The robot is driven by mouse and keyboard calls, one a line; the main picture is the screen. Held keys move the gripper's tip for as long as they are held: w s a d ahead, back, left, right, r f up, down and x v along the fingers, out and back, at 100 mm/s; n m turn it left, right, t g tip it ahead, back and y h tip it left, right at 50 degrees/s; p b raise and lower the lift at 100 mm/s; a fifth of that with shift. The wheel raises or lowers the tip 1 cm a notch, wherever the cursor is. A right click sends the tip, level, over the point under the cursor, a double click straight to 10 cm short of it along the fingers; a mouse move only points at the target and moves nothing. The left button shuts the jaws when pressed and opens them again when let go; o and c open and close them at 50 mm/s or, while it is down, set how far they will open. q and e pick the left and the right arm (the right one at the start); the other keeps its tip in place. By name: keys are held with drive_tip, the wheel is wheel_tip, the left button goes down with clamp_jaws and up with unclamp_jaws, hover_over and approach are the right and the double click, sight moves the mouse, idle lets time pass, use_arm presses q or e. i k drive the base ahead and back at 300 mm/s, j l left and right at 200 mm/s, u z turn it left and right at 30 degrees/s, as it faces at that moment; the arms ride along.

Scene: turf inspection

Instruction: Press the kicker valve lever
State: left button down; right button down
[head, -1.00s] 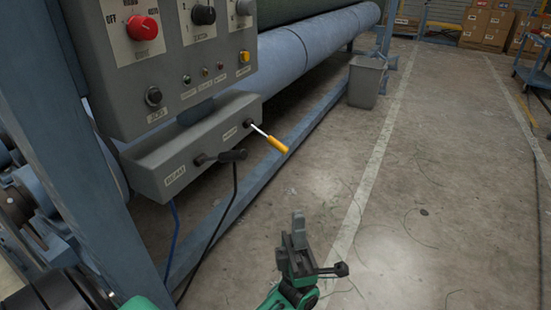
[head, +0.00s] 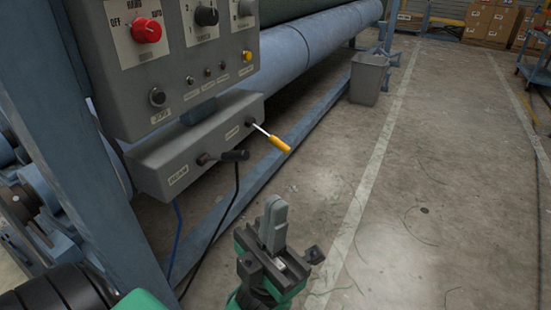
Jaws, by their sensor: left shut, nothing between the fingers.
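A grey valve box (head: 157,157) hangs under the control panel and carries two levers. One lever has a yellow grip (head: 279,144) on a pale rod and points down to the right. The other lever has a black grip (head: 235,156) and sticks out to the right, left of the yellow one. My left gripper (head: 273,212) is shut and empty. In the picture it is below both levers, pointing up, and apart from them. My right gripper is not in view.
The grey control panel (head: 166,72) with a red knob (head: 146,30) and other controls is above the box. A blue frame post (head: 88,165) stands at left and a low blue rail (head: 318,125) runs behind. A grey bin (head: 368,80) stands farther back. The floor at right is open.

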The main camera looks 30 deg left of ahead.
sight(284, 147)
drive_tip(key=u, duration=1.9)
drive_tip(key=i+l, duration=0.15)
drive_tip(key=l, duration=0.15)
drive_tip(key=i+l, duration=0.1)
drive_tip(key=l, duration=0.15)
drive_tip(key=i+l, duration=0.15)
drive_tip(key=l, duration=0.15)
